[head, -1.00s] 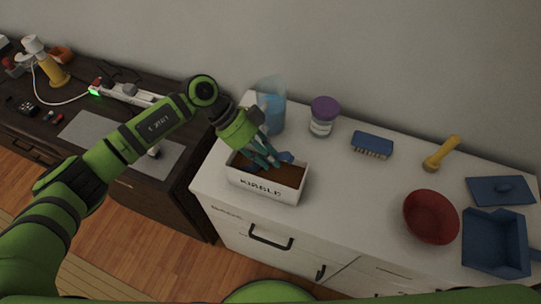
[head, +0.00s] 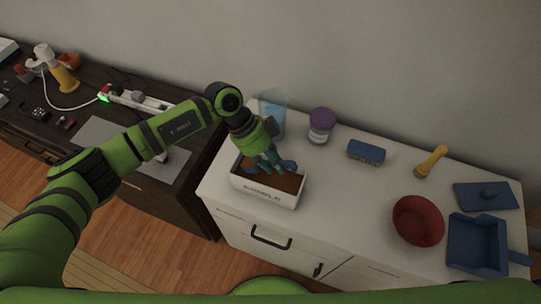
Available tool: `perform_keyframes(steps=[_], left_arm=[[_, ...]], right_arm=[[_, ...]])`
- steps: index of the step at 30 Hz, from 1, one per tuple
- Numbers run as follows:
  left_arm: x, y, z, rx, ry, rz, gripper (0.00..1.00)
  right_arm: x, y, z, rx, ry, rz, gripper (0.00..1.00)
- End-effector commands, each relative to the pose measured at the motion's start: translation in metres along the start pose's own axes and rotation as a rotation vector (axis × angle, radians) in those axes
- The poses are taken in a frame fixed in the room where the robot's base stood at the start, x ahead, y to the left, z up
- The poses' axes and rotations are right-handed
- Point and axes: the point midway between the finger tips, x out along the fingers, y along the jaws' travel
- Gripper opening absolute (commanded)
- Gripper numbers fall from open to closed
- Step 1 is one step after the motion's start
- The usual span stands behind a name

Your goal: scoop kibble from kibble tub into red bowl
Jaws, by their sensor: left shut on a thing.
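The kibble tub (head: 262,196) is a white open box of brown kibble on the left part of the white cabinet top. My left gripper (head: 275,165) reaches down into the tub, shut on a blue scoop (head: 289,166). The scoop shows only in part; its lower end is hidden by the fingers and the tub, and I cannot tell whether it holds kibble. The red bowl (head: 418,221) stands well to the right, near the front edge, and looks empty. My right gripper is not in view.
Behind the tub stand a clear blue container (head: 272,108) and a purple-lidded jar (head: 321,126). A blue brush (head: 366,151), a yellow flashlight (head: 431,161), a blue lid (head: 486,195) and a blue dustpan-like tray (head: 478,245) lie rightward. The top between tub and bowl is clear.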

Motion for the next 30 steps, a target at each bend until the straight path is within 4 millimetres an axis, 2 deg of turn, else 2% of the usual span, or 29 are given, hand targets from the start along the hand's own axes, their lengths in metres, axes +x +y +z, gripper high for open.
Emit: perform_keyframes(steps=[1,14,24,30], left_arm=[[-0.003,0.0,-0.004,0.002,-0.015,0.0,0.04],[0.0,0.0,-0.016,0.004,-0.182,0.001,0.04],[0.003,-0.001,-0.031,0.008,-0.392,-0.003,0.04],[-0.001,-0.001,-0.039,0.005,-0.457,-0.004,0.04]], right_arm=[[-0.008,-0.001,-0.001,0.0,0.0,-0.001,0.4],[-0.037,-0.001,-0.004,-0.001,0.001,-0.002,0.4],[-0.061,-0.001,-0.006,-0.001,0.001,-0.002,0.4],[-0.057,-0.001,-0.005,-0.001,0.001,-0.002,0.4]])
